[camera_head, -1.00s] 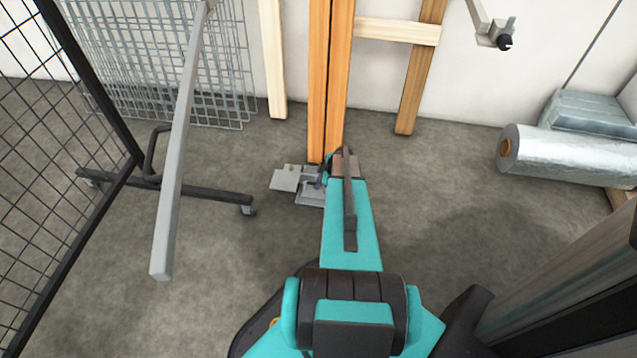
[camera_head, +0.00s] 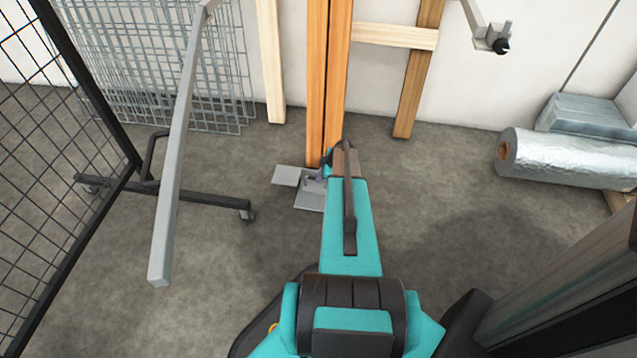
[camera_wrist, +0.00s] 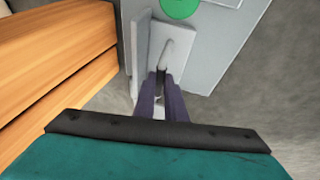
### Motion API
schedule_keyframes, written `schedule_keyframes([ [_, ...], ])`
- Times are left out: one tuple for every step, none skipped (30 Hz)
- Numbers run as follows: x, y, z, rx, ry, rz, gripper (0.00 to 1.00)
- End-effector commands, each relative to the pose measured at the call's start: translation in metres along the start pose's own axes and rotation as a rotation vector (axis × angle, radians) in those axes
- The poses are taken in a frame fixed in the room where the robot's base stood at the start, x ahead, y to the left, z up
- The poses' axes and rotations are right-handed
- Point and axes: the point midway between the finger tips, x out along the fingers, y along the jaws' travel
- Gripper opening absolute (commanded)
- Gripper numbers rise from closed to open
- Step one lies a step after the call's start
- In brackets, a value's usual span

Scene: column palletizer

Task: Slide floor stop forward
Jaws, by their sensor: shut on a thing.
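The floor stop is a grey metal plate piece (camera_head: 292,176) low on the floor at the foot of two upright wooden posts (camera_head: 328,80). In the wrist view, the floor stop (camera_wrist: 215,50) is a flat grey plate with an upright flange, a small bent rod handle and a green disc. My gripper (camera_wrist: 162,92) has its two dark purple fingers closed on the rod handle. In the head view my gripper (camera_head: 318,176) is mostly hidden by my arm, beside the posts' foot.
A black mesh panel (camera_head: 50,130) on a black foot (camera_head: 200,196) and a slanted grey bar (camera_head: 176,150) stand left. Wire grids (camera_head: 165,65) lean on the back wall. A foil-wrapped roll (camera_head: 570,158) lies right. Bare floor lies between the posts and the roll.

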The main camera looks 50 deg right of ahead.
Motion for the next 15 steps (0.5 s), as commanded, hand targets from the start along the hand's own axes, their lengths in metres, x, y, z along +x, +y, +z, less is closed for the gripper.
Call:
schedule_keyframes([
  [0.003,0.008,0.001,0.0,0.0,0.002,0.0],
  [0.003,0.011,0.001,0.0,-0.001,0.002,0.0],
  [0.004,0.015,0.002,0.0,-0.001,0.002,0.0],
  [0.005,0.018,0.002,0.0,-0.001,0.002,0.0],
  [0.005,0.021,0.002,0.0,-0.001,0.002,0.0],
  [0.006,0.025,0.003,-0.001,-0.001,0.002,0.0],
  [0.007,0.028,0.003,-0.001,-0.001,0.001,0.0],
  [0.007,0.031,0.003,-0.001,-0.001,0.001,0.0],
  [0.008,0.035,0.003,-0.001,-0.001,0.001,0.0],
  [0.008,0.038,0.003,-0.001,-0.001,0.001,0.0],
  [0.009,0.041,0.004,-0.001,-0.001,0.001,0.0],
  [0.009,0.045,0.004,-0.002,-0.001,0.001,0.0],
  [0.01,0.047,0.004,-0.002,-0.001,0.001,0.0],
  [0.01,0.05,0.004,-0.002,-0.001,0.001,0.0],
  [0.01,0.052,0.004,-0.002,-0.001,0.001,0.0],
])
